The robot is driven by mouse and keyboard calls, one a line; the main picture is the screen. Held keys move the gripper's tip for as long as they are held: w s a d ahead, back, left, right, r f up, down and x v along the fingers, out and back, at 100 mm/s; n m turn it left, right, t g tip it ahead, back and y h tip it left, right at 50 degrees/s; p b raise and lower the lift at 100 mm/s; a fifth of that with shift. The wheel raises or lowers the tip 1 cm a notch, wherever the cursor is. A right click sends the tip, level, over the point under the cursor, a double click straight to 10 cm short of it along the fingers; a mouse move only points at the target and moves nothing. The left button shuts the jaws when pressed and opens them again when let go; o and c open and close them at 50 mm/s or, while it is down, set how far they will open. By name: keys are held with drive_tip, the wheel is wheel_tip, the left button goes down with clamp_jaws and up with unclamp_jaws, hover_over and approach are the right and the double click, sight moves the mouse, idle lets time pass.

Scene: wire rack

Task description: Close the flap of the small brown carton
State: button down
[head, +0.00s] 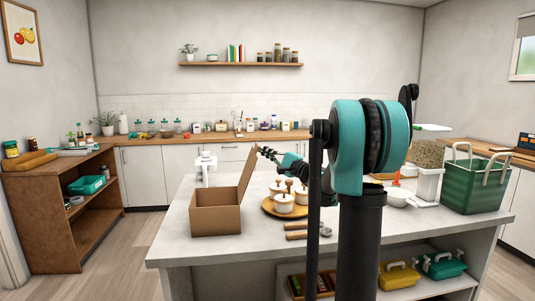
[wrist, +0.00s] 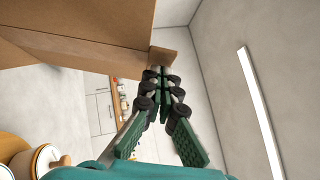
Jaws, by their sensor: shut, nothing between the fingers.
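The small brown carton (head: 215,221) stands on the grey island top, left of centre. Its flap (head: 249,172) is up, rising from the right side and leaning outward to the right. My gripper (head: 262,151) is shut and empty, to the right of the flap's upper edge. In the wrist view, my fingertips (wrist: 161,72) are together close to a brown cardboard panel (wrist: 85,25) that fills the upper left. I cannot tell whether they touch it. The carton's inside is mostly hidden in the head view.
A round wooden tray (head: 270,209) with several white lidded jars stands right of the carton, below my gripper. Wooden-handled utensils (head: 297,235) lie in front of it. A white stand (head: 205,168) is behind the carton. A green basket (head: 480,185) stands at the far right.

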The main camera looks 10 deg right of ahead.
drive_tip(key=shift+a, duration=0.1)
drive_tip(key=a+n+g+h, duration=0.55)
drive_tip(key=a+n, duration=0.25)
drive_tip(key=a, duration=1.2)
drive_tip(key=a+f+n+h, duration=0.4)
drive_tip(key=a+f+h, duration=0.5)
drive_tip(key=f, duration=0.6)
drive_tip(key=shift+a+g, duration=0.45)
drive_tip(key=shift+a, duration=0.65)
drive_tip(key=shift+r, duration=0.15)
